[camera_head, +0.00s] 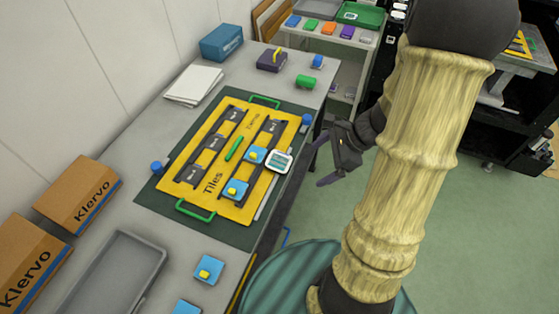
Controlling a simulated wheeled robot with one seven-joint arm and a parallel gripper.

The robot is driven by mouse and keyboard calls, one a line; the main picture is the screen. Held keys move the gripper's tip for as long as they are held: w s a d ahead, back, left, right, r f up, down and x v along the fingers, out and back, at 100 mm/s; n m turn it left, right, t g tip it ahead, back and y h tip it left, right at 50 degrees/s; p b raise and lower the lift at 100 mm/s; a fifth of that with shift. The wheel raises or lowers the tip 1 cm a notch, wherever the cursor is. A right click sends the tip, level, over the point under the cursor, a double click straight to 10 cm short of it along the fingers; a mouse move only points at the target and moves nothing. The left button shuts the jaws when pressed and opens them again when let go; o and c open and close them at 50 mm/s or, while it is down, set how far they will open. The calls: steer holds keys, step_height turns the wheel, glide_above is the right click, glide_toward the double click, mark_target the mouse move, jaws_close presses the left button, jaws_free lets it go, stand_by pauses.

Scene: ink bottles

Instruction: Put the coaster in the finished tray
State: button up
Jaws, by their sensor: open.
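What looks like the coaster (279,162), a rounded square with a pale rim and teal face, is at the right edge of the yellow board. I cannot tell whether it lies flat or rests on the frame there. My gripper (319,165) is open and empty, to the right of the coaster and apart from it, beyond the table's edge. An empty grey tray (113,274) lies on the table at the lower left. No label marks it as the finished tray, and a green tray (362,15) also shows on the far shelf.
The yellow board (208,197) lies on a dark green mat (163,203), with green handles, dark slots and blue tiles (236,188). Klervo boxes (78,195) stand at the left. A blue box (222,42), papers (194,85) and a purple block (271,60) lie at the back.

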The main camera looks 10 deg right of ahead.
steer(key=w+d+m+t, duration=0.2)
steer(key=d+m, duration=0.1)
steer(key=w+d+m, duration=0.1)
steer(key=m, duration=0.1)
steer(key=shift+d+t+y, duration=0.15)
steer(key=shift+t+y, duration=0.25)
glide_toward(285, 164)
steer(key=x, duration=0.3)
steer(key=shift+w+d, duration=0.1)
steer(key=shift+p+x, duration=0.4)
steer(key=shift+x, duration=2.2)
